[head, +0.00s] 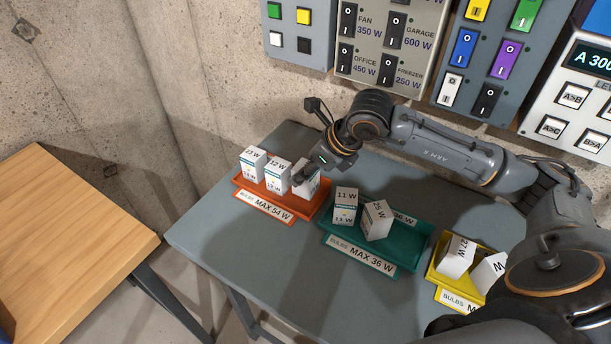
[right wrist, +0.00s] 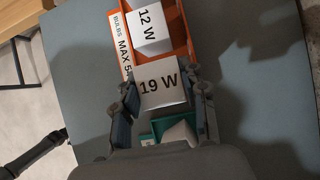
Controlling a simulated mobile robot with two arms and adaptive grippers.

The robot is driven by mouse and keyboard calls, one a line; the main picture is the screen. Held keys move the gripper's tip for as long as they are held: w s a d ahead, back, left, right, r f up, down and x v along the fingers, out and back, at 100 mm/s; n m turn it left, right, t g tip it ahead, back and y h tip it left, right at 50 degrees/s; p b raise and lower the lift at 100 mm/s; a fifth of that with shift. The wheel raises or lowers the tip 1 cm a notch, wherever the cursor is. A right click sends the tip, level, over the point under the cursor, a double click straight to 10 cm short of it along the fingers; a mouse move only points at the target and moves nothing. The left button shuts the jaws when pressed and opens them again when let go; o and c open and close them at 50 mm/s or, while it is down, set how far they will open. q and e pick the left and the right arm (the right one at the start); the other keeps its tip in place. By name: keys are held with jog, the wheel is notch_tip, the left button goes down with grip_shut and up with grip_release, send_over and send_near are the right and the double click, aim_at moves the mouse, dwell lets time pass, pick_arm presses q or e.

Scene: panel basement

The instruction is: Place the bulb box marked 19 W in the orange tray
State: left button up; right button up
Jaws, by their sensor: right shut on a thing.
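The white bulb box marked 19 W (right wrist: 161,85) is between the fingers of my right gripper (right wrist: 163,105), which is shut on it. In the head view the held box (head: 307,184) is partly hidden behind my right gripper (head: 310,172), at the right end of the orange tray (head: 268,208). The tray's label reads MAX 54 W. A box marked 12 W (head: 277,175) and one marked 23 W (head: 252,163) stand in the tray, left of the held box. I cannot tell whether the held box touches the tray floor. My left gripper is not in view.
A green tray (head: 352,262) marked MAX 36 W holds an 11 W box (head: 345,205) and a tilted 25 W box (head: 377,220). A yellow tray (head: 434,270) at the right holds a 27 W box (head: 459,256) and another. Switch panels (head: 392,45) line the wall behind. A wooden table (head: 70,235) stands left.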

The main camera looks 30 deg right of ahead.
notch_tip(320, 180, down, 2)
jog(key=shift+s+f+p, duration=0.1)
jog(key=shift+f+p, duration=0.1)
jog(key=shift+p, duration=0.35)
jog(key=shift+f, duration=0.25)
jog(key=o, duration=1.1)
jog(key=shift+r, duration=0.1)
jog(key=b+v, duration=0.2)
jog(key=v, duration=1)
